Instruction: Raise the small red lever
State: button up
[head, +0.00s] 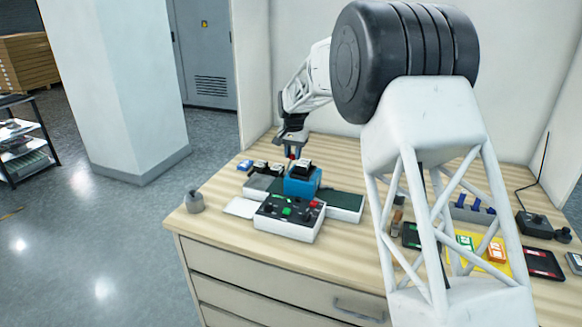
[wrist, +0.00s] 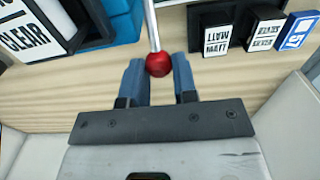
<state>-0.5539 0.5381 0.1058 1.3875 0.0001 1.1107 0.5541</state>
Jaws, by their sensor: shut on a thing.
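The small red lever shows in the wrist view as a red ball knob (wrist: 158,64) on a thin metal rod (wrist: 152,25). My gripper (wrist: 159,70) has its two blue fingers on either side of the red knob, shut on it. In the head view, my gripper (head: 291,153) reaches down behind the blue machine (head: 301,184) on the table, and a bit of the red knob (head: 292,157) shows between the fingers. The foot of the lever is hidden.
A control box (head: 288,225) with buttons and knobs stands in front of the blue machine. A grey weight (head: 194,202) stands at the table's left edge. Cards lie on a yellow mat (head: 466,262) at the right.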

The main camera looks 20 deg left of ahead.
jog(key=shift+r, duration=0.2)
jog(key=o, duration=0.6)
jog(key=shift+c, duration=0.2)
jog(key=shift+r, duration=0.1)
jog(key=shift+r, duration=2.8)
jog(key=shift+d+r, duration=0.1)
